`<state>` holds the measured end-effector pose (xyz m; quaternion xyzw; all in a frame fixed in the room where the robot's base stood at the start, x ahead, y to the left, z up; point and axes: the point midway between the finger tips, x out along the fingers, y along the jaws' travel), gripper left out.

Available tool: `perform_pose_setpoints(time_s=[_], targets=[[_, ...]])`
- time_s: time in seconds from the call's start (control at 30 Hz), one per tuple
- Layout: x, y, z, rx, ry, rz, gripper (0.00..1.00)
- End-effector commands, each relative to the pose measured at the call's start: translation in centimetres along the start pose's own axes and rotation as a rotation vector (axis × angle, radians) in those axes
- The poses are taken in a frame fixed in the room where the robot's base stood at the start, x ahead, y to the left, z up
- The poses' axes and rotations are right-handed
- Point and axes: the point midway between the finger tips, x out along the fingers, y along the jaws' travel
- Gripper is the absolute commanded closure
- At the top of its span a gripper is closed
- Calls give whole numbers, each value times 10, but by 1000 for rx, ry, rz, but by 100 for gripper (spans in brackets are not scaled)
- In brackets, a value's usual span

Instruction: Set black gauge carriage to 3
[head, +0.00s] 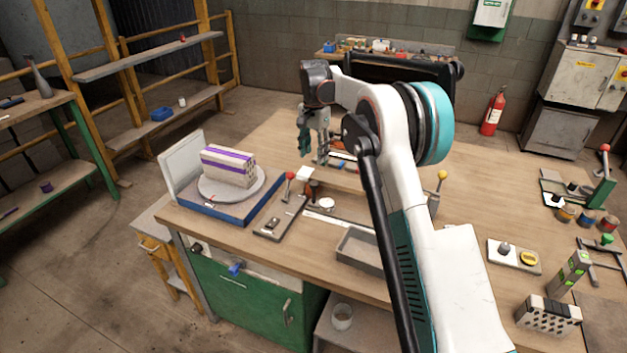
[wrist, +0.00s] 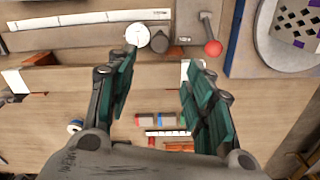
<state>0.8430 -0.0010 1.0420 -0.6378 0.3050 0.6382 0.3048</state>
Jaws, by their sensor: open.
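A flat grey gauge with a pale scale strip (wrist: 95,18) lies along the top of the wrist view; its base (head: 347,217) also shows in the head view. A small dark knobbed piece (wrist: 160,41), which looks like the black carriage, sits at the strip's right end. It appears as a dark post (head: 313,190) in the head view. A white disc (wrist: 138,36) is beside it. Scale numbers are too small to read. My gripper (head: 315,150) is open and empty above the table, apart from the carriage. Its green-padded fingers (wrist: 155,72) also show in the wrist view.
A red-ball lever (head: 289,177) stands left of the gauge. A patterned brick (head: 229,165) rests on a round turntable (head: 240,190) farther left. A grey tray (head: 362,252) lies at the front edge. Small coloured blocks (wrist: 166,119) lie below my fingers.

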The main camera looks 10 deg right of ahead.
Motion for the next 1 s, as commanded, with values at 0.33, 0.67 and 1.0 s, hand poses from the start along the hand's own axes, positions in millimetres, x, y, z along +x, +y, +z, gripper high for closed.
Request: perform_pose_setpoints(time_s=[0.33, 0.67, 1.0], targets=[[72, 0, 0, -1, 0, 0, 53], [110, 0, 0, -1, 0, -1, 53], [113, 0, 0, -1, 0, -1, 53]])
